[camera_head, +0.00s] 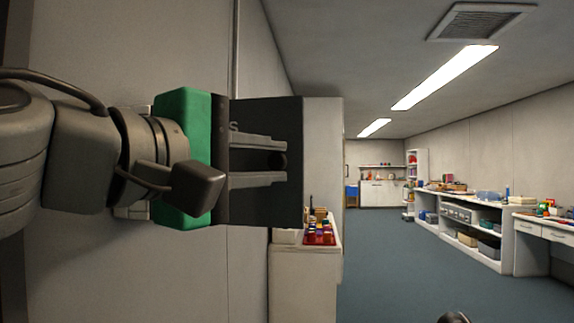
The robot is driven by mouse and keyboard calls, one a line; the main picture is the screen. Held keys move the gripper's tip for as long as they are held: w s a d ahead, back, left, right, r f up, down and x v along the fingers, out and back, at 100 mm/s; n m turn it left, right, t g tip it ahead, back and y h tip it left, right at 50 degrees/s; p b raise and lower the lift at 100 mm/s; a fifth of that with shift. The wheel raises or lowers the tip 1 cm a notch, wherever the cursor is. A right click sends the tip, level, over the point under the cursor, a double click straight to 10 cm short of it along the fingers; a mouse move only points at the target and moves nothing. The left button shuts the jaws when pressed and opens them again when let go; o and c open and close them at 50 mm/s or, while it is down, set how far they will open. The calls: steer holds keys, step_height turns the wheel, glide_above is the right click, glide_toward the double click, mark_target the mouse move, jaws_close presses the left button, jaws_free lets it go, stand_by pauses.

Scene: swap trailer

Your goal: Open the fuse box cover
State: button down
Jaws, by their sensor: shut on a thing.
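A dark, flat rectangular panel (270,114), which looks like the fuse box cover, stands beside the left wall. My gripper (281,161) reaches across its face from the left, with its two grey fingers one above the other. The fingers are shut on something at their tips. A small dark round part shows between the tips, probably a knob on the panel, but its outline is hard to make out against the dark face. My wrist and the green block hide the panel's left side and the wall behind. The inside of the fuse box does not show.
Right of and below the panel, a white cabinet (295,285) bears a red tray (320,240) with small coloured items. Cluttered workbenches (490,238) line the right wall. The blue-grey floor (400,270) between is clear. Shelves stand at the far end.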

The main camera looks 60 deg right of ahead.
steer(key=shift+s+a+f+m+g+y+p, duration=0.1)
steer(key=shift+a+m+g+y+p, duration=0.2)
steer(key=shift+a+m+g, duration=0.65)
steer(key=shift+s+a+m+g+y+p, duration=0.1)
steer(key=shift+a+m+g+p, duration=0.3)
steer(key=shift+a+g, duration=0.9)
steer(key=c, duration=1.5)
jaws_free()
steer(key=shift+c, duration=0.2)
steer(key=shift+o, duration=1.4)
